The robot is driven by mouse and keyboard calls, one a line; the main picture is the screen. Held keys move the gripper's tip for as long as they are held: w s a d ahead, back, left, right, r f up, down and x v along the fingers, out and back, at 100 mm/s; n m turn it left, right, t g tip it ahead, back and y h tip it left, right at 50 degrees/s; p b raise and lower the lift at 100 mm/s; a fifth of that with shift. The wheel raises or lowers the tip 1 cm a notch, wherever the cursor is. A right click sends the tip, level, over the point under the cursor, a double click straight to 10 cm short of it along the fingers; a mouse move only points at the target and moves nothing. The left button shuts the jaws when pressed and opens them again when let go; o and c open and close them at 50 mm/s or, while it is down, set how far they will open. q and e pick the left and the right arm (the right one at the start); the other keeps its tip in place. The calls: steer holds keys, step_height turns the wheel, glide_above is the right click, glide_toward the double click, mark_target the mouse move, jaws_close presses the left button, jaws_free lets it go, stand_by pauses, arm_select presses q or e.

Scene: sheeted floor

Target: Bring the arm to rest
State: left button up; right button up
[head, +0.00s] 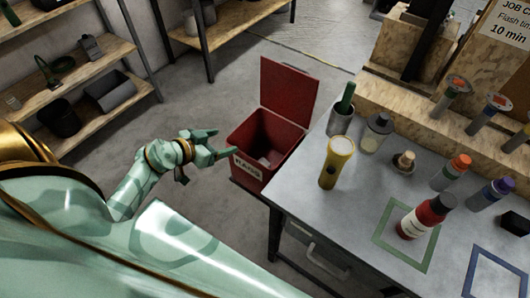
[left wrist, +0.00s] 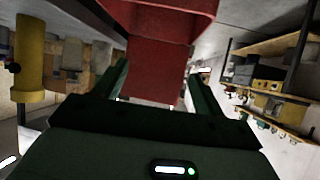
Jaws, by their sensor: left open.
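My left gripper (head: 222,146) is open and empty. In the head view it hangs in the air just left of the open red bin. In the left wrist view the two fingers of my left gripper (left wrist: 158,84) stand apart with nothing between them, and the red bin (left wrist: 150,70) shows beyond them. My left arm reaches in from the lower left. My right gripper is not seen in either view.
The red bin (head: 242,137) has its lid up beside the grey workbench (head: 300,187). On the bench stand a yellow flashlight (head: 336,163), a red bottle (head: 427,215) in a green outline and several other bottles. Wooden shelves (head: 92,70) stand left; the floor (head: 215,95) between is clear.

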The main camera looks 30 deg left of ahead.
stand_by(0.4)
arm_select(q)
steer(key=s+f+m+g+y, duration=0.15)
steer(key=s+f, duration=0.45)
steer(key=f, duration=0.6)
steer(key=s+f+m+g+y, duration=0.1)
steer(key=s+f+y, duration=0.2)
steer(key=s+f, duration=0.55)
steer(key=s+d+f+g, duration=0.4)
steer(key=s+d+f, duration=0.2)
steer(key=s, duration=0.5)
steer(key=s+d+f+n+g+h, duration=0.1)
steer(key=s+d+f+g, duration=0.3)
steer(key=s+f, duration=0.6)
steer(key=shift+s+d, duration=1.05)
